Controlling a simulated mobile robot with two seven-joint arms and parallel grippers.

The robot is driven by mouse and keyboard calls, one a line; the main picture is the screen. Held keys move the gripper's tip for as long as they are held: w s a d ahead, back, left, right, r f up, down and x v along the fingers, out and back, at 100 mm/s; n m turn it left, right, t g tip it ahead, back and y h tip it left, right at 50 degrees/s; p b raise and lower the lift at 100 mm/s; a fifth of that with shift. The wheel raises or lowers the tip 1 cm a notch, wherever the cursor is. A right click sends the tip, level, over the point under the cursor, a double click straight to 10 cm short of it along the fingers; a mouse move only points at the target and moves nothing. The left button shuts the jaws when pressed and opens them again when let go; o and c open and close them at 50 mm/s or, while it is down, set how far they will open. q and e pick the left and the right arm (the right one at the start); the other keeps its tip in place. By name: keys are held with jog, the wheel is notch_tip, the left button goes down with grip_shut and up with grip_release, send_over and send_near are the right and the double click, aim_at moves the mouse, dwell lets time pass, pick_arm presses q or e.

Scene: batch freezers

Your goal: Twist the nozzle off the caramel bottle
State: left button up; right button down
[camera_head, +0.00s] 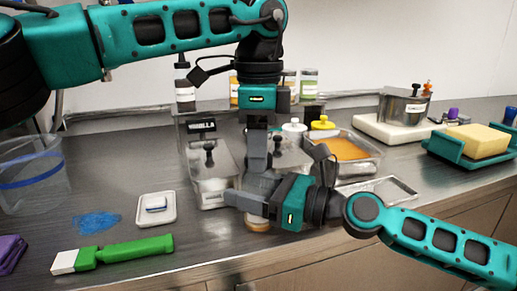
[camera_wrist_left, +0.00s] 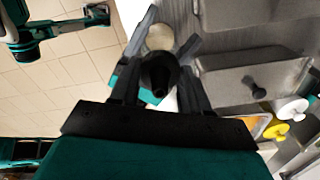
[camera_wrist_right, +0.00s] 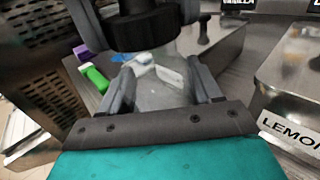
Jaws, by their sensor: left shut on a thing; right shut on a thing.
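The caramel bottle is mostly hidden behind my grippers in the head view, where a tan round end (camera_head: 258,225) shows below them. Its clear body (camera_wrist_right: 160,92) stands between the fingers of my right gripper (camera_head: 240,203), which is shut on it from the side. A wide black ribbed collar (camera_wrist_right: 140,30) sits above the body in the right wrist view. My left gripper (camera_head: 257,165) points down from above. In the left wrist view its fingers are shut around the black nozzle (camera_wrist_left: 158,75). I cannot tell whether the nozzle has turned.
Lidded containers, one marked vanilla (camera_head: 202,126), stand close behind the grippers. A green-handled scraper (camera_head: 130,250), white dish (camera_head: 156,208) and clear bucket (camera_head: 35,185) are at left. The front edge is near.

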pick_arm(q)
jog(key=shift+r, duration=0.9)
jog(key=shift+r, duration=0.1)
jog(key=shift+r, duration=1.9)
pick_arm(e)
jog(key=shift+c, duration=0.7)
grip_release()
